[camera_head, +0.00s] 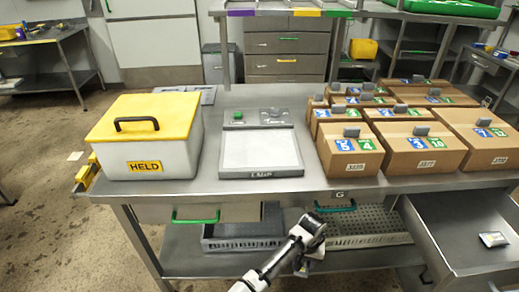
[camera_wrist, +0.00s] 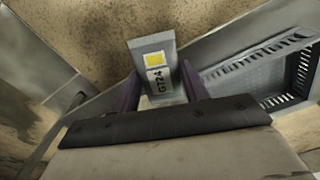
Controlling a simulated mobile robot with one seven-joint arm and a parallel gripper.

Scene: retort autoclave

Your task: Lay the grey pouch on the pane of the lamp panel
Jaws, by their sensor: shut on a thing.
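The lamp panel (camera_head: 262,171) lies flat on the steel table, a grey frame around a pale, bare pane (camera_head: 260,149). My gripper (camera_head: 303,268) is low in front of the table, below and to the right of the panel. In the wrist view my gripper (camera_wrist: 163,92) has its purple fingers shut on a grey pouch (camera_wrist: 146,44). The pouch carries a yellow square and a label reading G724. Its lower part is hidden by the gripper. In the head view the held pouch is too small to make out clearly.
A box with a yellow lid (camera_head: 145,116), marked HELD, stands left of the panel. Several cardboard cartons (camera_head: 420,152) stand to its right. An open drawer (camera_head: 464,268) at the right holds another small pouch (camera_head: 493,239). The table's front edge lies between my gripper and the panel.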

